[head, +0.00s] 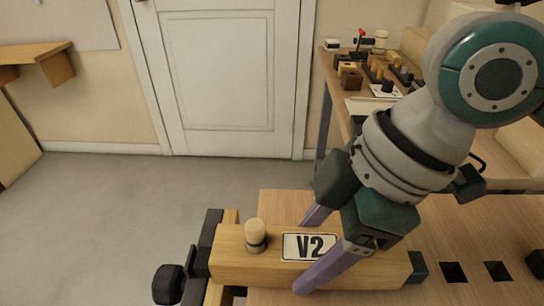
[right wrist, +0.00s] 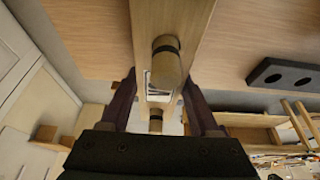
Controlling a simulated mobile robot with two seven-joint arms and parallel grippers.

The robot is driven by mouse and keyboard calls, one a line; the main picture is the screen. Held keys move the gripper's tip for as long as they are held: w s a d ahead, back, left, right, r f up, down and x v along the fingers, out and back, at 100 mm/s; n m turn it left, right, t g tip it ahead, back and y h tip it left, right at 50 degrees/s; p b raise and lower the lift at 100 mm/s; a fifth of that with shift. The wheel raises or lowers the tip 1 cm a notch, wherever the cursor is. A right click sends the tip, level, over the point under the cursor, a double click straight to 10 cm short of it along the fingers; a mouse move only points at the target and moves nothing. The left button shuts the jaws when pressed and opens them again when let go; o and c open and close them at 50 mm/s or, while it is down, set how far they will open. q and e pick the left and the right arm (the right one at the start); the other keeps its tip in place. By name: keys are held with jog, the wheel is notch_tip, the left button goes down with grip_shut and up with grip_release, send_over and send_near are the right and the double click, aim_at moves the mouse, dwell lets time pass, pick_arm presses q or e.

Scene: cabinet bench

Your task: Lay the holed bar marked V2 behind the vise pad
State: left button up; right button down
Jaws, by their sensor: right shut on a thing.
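A long light-wood bar marked V2 (head: 228,262) is over the bench's left end, its label (head: 309,246) facing up. A round wooden peg with a dark band (head: 255,237) stands on it. In the right wrist view two pegs show on the bar (right wrist: 205,30), with part of the label between them. My right gripper (head: 308,252) is shut on the bar, its purple fingers on either side near the label. Pale wood, apparently the vise pad (head: 213,294), shows beside the dark vise jaw (head: 207,245), partly hidden by the bar. I cannot tell whether they touch. My left gripper is not in view.
The bench top (head: 475,230) has several dark square holes. A dark bar with two holes (right wrist: 293,75) lies on it in the right wrist view. A black knob (head: 168,284) sticks out at the left. A side table (head: 345,120) at the back holds small blocks.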

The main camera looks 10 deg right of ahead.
jog(key=shift+f, duration=0.35)
dwell(0.5)
jog(key=shift+f, duration=0.15)
dwell(0.4)
jog(key=shift+c, duration=0.2)
grip_release()
jog(key=shift+o, duration=0.2)
jog(key=shift+p, duration=0.3)
jog(key=p+v, duration=0.7)
jog(key=p, duration=0.1)
dwell(0.5)
